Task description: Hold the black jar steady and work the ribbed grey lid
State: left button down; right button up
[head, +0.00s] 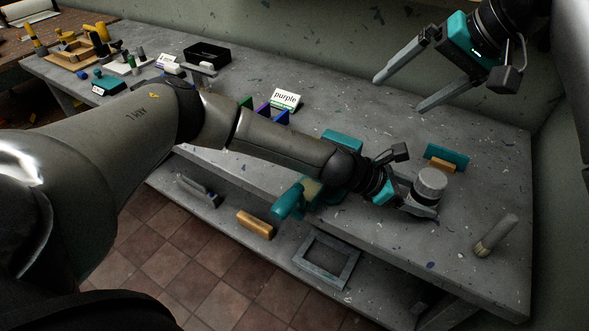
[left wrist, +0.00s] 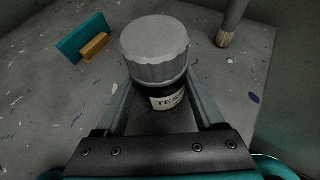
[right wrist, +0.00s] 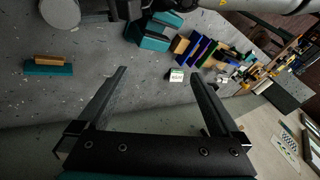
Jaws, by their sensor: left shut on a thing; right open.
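The black jar (left wrist: 168,95) stands on the grey workbench with a pale label that reads "TES" in part. The ribbed grey lid (head: 432,182) sits on top of it; the lid fills the upper middle of the left wrist view (left wrist: 155,48). My left gripper (head: 425,212) is shut on the black jar, its fingers on either side of the body below the lid. In the head view the jar is mostly hidden by the lid and gripper. My right gripper (head: 398,92) is open and empty, high above the bench, up and left of the lid. The lid shows at the right wrist view's upper left (right wrist: 60,12).
A teal block with a wooden handle (head: 446,158) lies just behind the jar. A grey cylinder with a tan end (head: 496,236) is at the right. A "purple" card (head: 286,99) and coloured dividers stand further left.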

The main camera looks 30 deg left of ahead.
pick_arm(q)
jog(key=shift+f, duration=0.1)
pick_arm(e)
jog(key=s+a+f+n+g, duration=0.1)
jog(key=s+a+n, duration=0.3)
jog(key=s+n, duration=0.5)
jog(key=s+a+f+n+g+h, duration=0.1)
jog(key=s+a+f+n, duration=0.2)
jog(key=s+n, duration=0.6)
jog(key=s, duration=0.3)
jog(key=shift+s+a+f+n+g, duration=0.15)
jog(key=shift+a+n+g, duration=0.15)
jog(key=shift+a+n, duration=0.1)
pick_arm(q)
grip_release()
jog(key=shift+a, duration=0.1)
jog(key=v, duration=1.2)
